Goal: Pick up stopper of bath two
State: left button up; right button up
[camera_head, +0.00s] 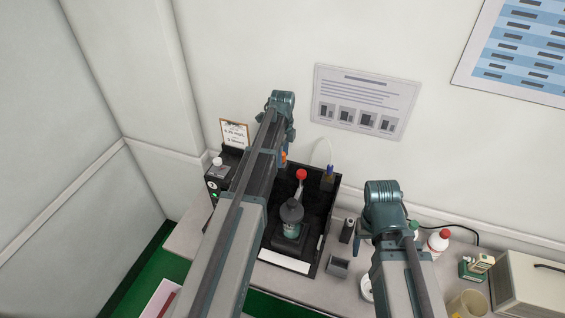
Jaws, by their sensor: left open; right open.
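A black tray (323,233) on the bench holds a dark, round-topped vessel (292,211) and a red knob (301,174) on a pale stem behind it. An orange piece (284,157) shows beside my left arm, partly covered. I cannot tell which of these is the stopper of bath two, as no bath number is readable. My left arm reaches over the tray's left side and hides part of it. My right arm stands to the right of the tray. The fingers of both grippers are hidden, and I see nothing held.
A black device (217,182) stands left of the tray, a blue-and-yellow probe (329,171) at its back right. A grey holder (338,267), a dark cylinder (347,230), a red-capped bottle (438,243), a beaker (467,305) and a beige box (525,285) stand rightward. The wall is close behind.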

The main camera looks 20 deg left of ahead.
pick_arm(q)
grip_shut()
dwell(0.3)
jog(key=shift+r, duration=0.2)
